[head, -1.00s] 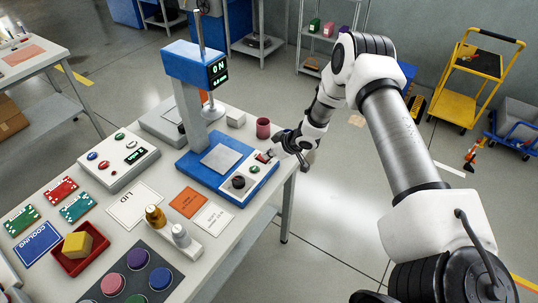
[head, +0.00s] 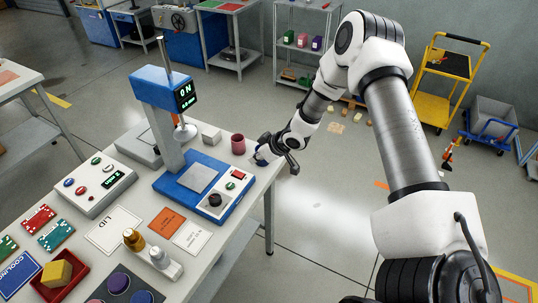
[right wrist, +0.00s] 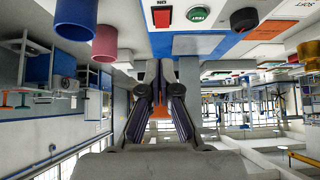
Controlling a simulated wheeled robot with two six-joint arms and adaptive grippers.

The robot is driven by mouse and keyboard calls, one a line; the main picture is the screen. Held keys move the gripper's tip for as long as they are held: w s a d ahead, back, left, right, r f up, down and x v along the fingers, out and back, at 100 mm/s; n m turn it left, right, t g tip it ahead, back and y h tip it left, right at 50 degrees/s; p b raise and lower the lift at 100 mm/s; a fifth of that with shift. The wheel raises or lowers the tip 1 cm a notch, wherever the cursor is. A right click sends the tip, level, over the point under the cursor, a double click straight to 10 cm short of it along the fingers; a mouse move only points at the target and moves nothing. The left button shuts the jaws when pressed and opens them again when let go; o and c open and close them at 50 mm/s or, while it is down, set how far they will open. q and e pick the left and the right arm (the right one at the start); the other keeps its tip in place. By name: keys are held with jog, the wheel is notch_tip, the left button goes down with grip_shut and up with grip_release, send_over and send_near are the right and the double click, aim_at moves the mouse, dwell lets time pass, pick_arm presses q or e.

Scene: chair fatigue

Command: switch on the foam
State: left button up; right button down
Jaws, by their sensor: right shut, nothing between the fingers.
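The yellow foam block (head: 57,273) sits in a red tray (head: 77,289) at the table's front left. The blue test press (head: 160,90) stands at mid table with its display (head: 184,95) lit, reading 0 N. Its bare plate (head: 198,177) has nothing on it. Its front panel carries a red switch (head: 238,174), a green button (head: 229,186) and a black knob (head: 215,200). My right gripper (head: 264,157) is shut and empty, just right of the panel. In the right wrist view the red switch (right wrist: 160,18) is beyond its fingertips (right wrist: 160,75), apart from them. My left gripper is out of view.
A pink cup (head: 238,144) stands behind the press panel near the table's right edge, close to my gripper. A blue cup (right wrist: 76,20) shows in the right wrist view.

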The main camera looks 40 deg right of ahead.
jog(key=v, duration=0.5)
jog(key=shift+s+f, duration=0.2)
jog(key=shift+s, duration=0.2)
jog(key=shift+w+a, duration=0.1)
jog(key=shift+a, duration=0.05)
